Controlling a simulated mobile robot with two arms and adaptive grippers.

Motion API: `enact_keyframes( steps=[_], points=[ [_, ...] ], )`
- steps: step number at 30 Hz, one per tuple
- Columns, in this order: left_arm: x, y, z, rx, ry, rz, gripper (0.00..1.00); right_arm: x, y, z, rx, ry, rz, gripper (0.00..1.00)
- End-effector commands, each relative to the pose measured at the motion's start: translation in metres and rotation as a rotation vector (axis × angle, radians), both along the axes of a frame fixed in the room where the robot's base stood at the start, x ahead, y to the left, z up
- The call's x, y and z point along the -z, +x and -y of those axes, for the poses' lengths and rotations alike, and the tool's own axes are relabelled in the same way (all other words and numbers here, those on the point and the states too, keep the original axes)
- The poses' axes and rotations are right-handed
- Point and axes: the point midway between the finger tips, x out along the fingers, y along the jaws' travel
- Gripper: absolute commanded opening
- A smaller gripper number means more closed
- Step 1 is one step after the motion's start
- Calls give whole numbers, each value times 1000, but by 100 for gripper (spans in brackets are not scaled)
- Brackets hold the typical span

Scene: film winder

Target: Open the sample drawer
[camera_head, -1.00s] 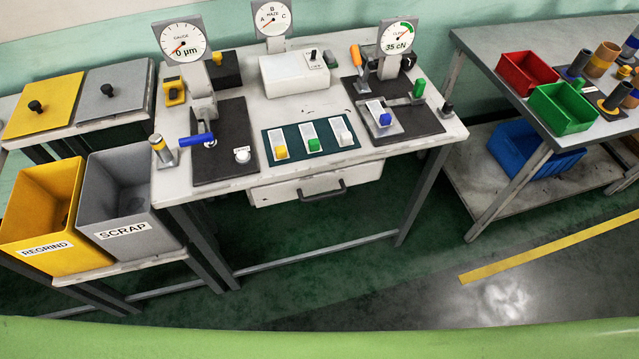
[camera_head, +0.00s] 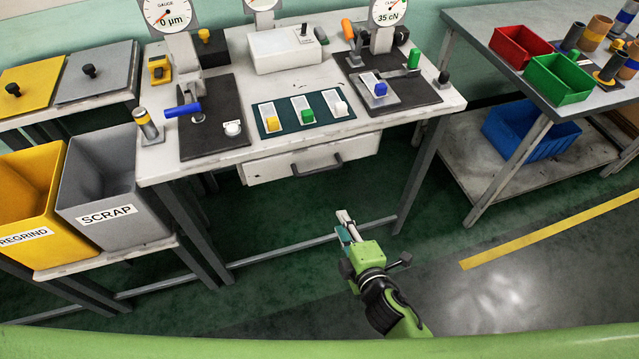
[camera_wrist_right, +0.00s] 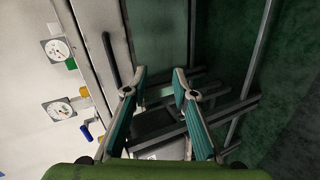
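The sample drawer (camera_head: 270,168) is a white drawer under the front of the workbench, with a dark bar handle (camera_head: 317,166) across its face. It looks closed, with its front below the bench top. My right gripper (camera_head: 345,222) is in front of and below the drawer, apart from the handle. In the right wrist view the fingers (camera_wrist_right: 160,85) are spread with nothing between them, and the handle (camera_wrist_right: 111,58) runs upright left of the fingers. My left gripper is not in view.
The workbench top (camera_head: 240,145) holds gauges and a dark mat (camera_head: 268,124) with coloured samples. Bench legs (camera_head: 424,175) stand either side of the drawer. Grey SCRAP (camera_head: 110,190) and yellow REGRIND (camera_head: 30,205) bins stand left. Floor before the drawer is clear.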

Motion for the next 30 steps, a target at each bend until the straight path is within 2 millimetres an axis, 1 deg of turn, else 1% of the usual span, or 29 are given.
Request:
enact_keyframes(
  steps=[1,3,6,8,11,13,24,27,30],
  points=[
    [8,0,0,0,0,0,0,-23,5,-8,-29,-29,72,25],
    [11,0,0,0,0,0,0,-51,8,-16,-54,-62,143,25],
    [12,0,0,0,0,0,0,-73,10,-22,-70,-88,199,25],
    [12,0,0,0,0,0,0,-78,13,-23,-74,-96,212,25],
    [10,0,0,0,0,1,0,-78,21,-26,-74,-98,214,25],
    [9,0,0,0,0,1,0,-76,32,-30,-74,-96,214,25],
    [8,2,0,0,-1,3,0,-58,104,-53,-72,-93,211,25],
    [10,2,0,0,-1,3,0,-54,119,-58,-72,-92,210,25],
    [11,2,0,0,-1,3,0,-52,129,-62,-73,-92,210,25]
  ],
)
